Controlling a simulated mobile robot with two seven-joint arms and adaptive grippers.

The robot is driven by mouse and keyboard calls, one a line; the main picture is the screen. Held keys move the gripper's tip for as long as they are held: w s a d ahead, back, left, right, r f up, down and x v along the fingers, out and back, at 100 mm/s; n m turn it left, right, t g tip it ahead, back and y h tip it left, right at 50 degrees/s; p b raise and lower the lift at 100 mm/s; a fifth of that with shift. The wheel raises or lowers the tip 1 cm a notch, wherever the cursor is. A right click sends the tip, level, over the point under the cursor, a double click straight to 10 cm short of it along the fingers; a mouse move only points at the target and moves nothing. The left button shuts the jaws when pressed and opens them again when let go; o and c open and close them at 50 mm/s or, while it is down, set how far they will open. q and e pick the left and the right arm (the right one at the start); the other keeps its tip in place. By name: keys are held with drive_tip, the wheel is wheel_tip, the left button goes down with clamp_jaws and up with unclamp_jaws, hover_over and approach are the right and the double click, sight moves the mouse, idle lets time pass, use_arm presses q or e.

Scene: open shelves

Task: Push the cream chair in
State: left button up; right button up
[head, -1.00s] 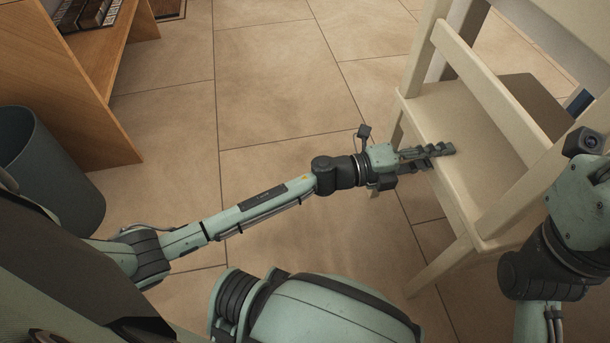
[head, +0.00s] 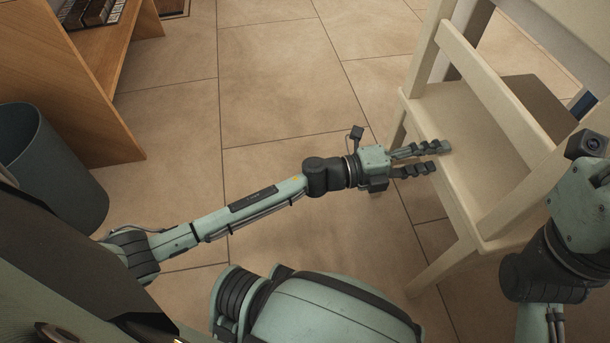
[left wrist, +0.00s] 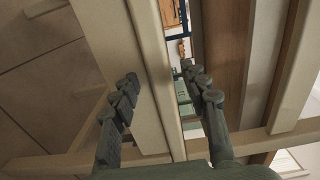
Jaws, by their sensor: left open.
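The cream chair (head: 455,115) stands at the right of the head view, its slatted back nearer the right edge and its legs on the tiles. My left gripper (head: 440,157) is open, its two fingers spread and overlapping the chair's seat side in the picture. In the left wrist view, a cream bar of the chair (left wrist: 152,60) runs between the spread fingers of the left gripper (left wrist: 160,78); I cannot tell if they touch it. My right gripper's body (head: 582,200) shows in front of the chair back; its fingers are not visible.
A dark grey bin (head: 50,165) and a wooden shelf unit (head: 105,75) stand at the left. A dark brown surface (head: 530,100) lies beyond the chair back.

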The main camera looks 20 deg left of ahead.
use_arm(q)
drive_tip(key=v, duration=1)
